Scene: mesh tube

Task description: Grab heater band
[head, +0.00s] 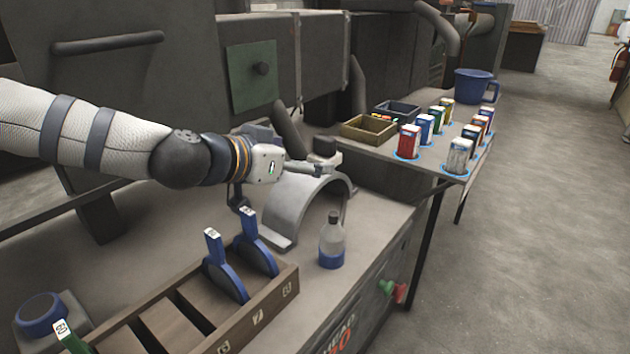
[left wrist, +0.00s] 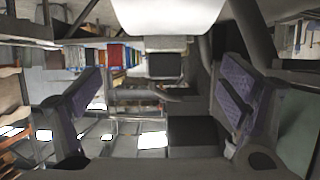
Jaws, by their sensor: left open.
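A curved grey arch-shaped band (head: 290,205), which looks like the heater band, stands on the bench with its open side down. A small fitting (head: 318,170) shows at its top. My left gripper (head: 262,163) is beside the band's upper left, close to it in the head view; I cannot tell if they touch. In the left wrist view the two dark fingers of the left gripper (left wrist: 155,105) are spread wide, with nothing clearly held between them. A pale shape at the top of that view is too unclear to name. My right gripper is not in view.
A clear bottle with a blue base (head: 332,240) stands just right of the band. A wooden rack (head: 185,320) with blue paddles (head: 255,255) is in front. A side table (head: 425,165) holds coloured boxes, trays and a blue mug (head: 473,86). Dark machinery stands behind.

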